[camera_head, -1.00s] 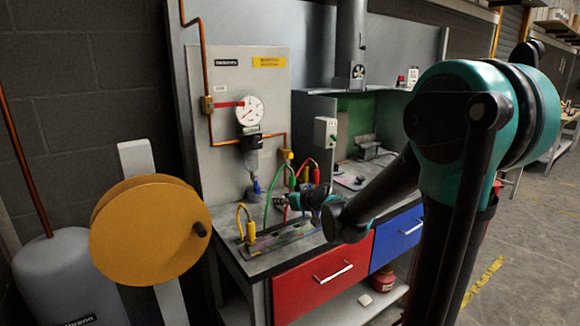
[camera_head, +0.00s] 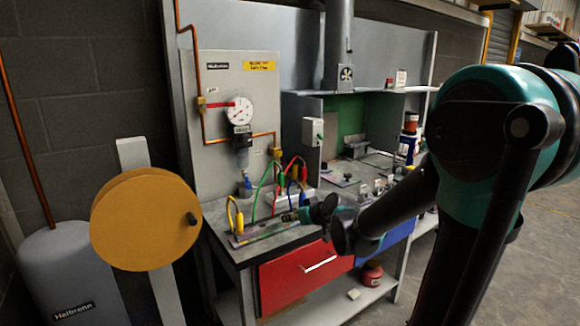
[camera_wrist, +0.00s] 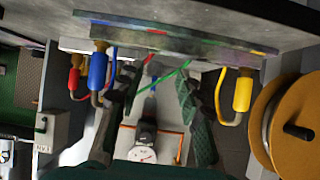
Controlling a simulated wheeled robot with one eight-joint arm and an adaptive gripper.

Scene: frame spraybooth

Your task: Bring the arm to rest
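My arm reaches in from the right of the head view, over the front of the workbench (camera_head: 225,243). My gripper (camera_head: 284,217) is small there and lies low, pointing left, near the hose rack (camera_head: 262,236) at the bench's front left. In the wrist view, which looks upside down, the two green-grey fingers of my gripper (camera_wrist: 159,82) stand apart with nothing held between them. Coloured hoses and the rack show beyond the fingers. Whether the gripper touches the rack or a hose cannot be told.
A yellow hose plug (camera_wrist: 243,92) and a blue one (camera_wrist: 98,70) flank the fingers. A pressure gauge (camera_head: 239,111) hangs on the back panel. A yellow reel (camera_head: 140,222) and grey tank (camera_head: 70,272) stand left. A red drawer (camera_head: 290,279) faces front. The right floor is open.

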